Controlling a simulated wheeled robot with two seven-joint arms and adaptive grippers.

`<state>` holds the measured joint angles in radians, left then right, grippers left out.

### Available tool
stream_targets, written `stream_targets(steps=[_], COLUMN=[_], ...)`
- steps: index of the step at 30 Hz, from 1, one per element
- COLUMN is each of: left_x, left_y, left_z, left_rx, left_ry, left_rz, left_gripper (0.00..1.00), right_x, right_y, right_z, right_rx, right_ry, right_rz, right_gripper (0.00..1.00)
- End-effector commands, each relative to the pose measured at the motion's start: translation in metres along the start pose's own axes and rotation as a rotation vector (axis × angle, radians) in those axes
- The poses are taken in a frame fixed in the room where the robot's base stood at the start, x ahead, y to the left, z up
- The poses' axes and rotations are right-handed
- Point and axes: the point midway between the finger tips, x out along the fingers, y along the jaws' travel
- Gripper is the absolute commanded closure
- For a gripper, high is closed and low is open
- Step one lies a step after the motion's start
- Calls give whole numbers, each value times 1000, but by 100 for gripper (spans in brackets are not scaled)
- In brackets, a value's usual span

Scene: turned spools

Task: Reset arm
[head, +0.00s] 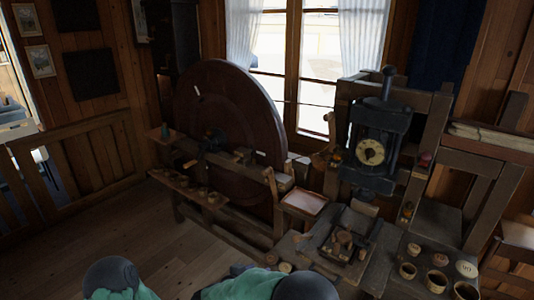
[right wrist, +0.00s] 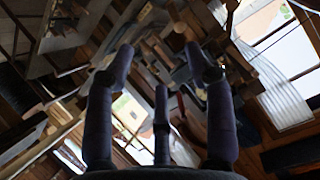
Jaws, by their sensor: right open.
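My right gripper (right wrist: 160,65) shows in the right wrist view with its dark purple fingers spread apart. It is open, with nothing between the fingers. In the head view, teal and dark grey parts of my own arms show along the bottom edge. The right gripper cannot be made out clearly there. I do not see my left gripper in either view.
A large dark wooden wheel (head: 222,115) stands on a bench left of centre. Right of it, a wooden bench holds a dark press with a round dial (head: 370,151), a pale-bottomed tray (head: 304,201) and several small cups (head: 437,281). Open floor (head: 130,232) lies left.

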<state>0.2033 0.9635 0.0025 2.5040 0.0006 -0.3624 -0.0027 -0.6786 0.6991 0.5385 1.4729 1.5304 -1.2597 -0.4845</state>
Motion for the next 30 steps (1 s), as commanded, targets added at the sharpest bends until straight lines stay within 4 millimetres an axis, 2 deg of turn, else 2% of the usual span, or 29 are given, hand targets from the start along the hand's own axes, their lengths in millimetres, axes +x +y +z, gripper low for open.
stream_targets(steps=[11,17,20,21,23,26,30], left_x=[17,32,43,48,55,65,79], left_y=[-6,-11,-15,-17,-19,-23,-28], left_z=[-1,-2,-2,-2,-2,-3,-3], left_rx=[1,1,1,1,1,1,1], left_ry=[0,0,1,1,1,0,0], left_rz=[0,0,0,0,0,0,0], left_gripper=[60,60,60,60,60,60,60], right_x=[65,108,130,137,141,136,109], right_y=[30,69,106,125,154,202,270], right_z=[36,78,116,133,161,203,255], right_rx=[-80,-156,-211,-234,-266,-311,-356], right_ry=[-72,-184,-297,-354,-448,-612,-849], right_rz=[-87,-157,-199,-216,-241,-275,-311], right_gripper=[46,46,46,46,46,46,46])
